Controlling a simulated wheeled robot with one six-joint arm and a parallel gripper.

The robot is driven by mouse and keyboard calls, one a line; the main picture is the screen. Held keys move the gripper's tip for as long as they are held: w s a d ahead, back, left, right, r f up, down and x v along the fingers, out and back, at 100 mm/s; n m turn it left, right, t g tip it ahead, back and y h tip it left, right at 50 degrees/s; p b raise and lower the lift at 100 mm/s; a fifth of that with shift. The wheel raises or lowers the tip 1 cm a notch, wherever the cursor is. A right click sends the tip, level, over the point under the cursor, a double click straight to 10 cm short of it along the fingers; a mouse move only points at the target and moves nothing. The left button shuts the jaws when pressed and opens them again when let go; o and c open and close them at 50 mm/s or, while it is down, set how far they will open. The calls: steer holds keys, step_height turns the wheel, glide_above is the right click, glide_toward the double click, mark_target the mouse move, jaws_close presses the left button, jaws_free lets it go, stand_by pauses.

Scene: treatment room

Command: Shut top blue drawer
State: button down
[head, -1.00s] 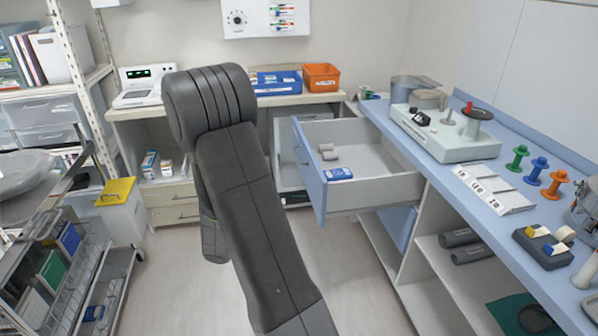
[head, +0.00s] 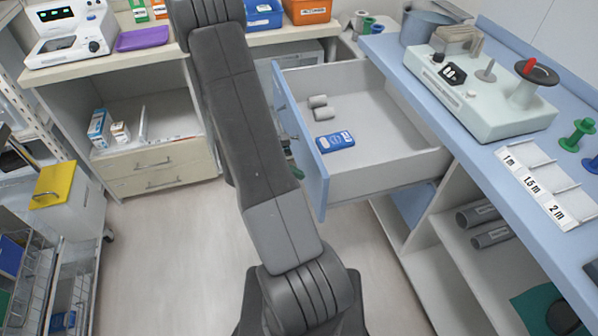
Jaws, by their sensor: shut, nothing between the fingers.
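The top blue drawer (head: 312,165) stands open, pulled out to the left from under the blue counter on the right. Its blue front panel faces left, with a handle partly visible on its outer face. My arm rises through the middle of the view, just left of the drawer front, and leaves at the top. My gripper does not show; it is out of frame or hidden behind the arm.
Below are a lower blue drawer front (head: 412,206) and open shelves. A beige cabinet (head: 155,165) and yellow-lidded bin (head: 53,186) stand left. The floor between is clear.

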steer(key=shift+d, duration=0.5)
steer(key=shift+w+d+b, duration=0.2)
steer(key=shift+d+b, duration=0.2)
steer(key=shift+d, duration=0.1)
steer(key=w+d+b, duration=0.2)
steer(key=d, duration=0.4)
steer(key=w+d+b, duration=0.1)
steer(key=d+b, duration=0.2)
steer(key=d, duration=0.3)
steer(key=w+d+b, duration=0.2)
steer(key=d, duration=0.3)
steer(key=shift+w+d+f+b, duration=0.1)
steer(key=shift+w+d+b, duration=0.25)
steer(key=shift+d, duration=0.05)
steer(key=w+d, duration=0.2)
steer(key=d, duration=0.4)
steer(key=w+d, duration=0.2)
steer(key=d, duration=0.4)
steer(key=w+d, duration=0.2)
steer(key=d, duration=0.4)
steer(key=shift+d+b, duration=0.2)
steer(key=shift+b, duration=0.15)
steer(key=shift+w+d, duration=0.25)
steer(key=shift+d, duration=0.4)
steer(key=shift+d+r, duration=0.1)
steer(key=shift+r, duration=0.15)
steer(key=shift+w+r, duration=0.1)
steer(key=shift+r, duration=0.05)
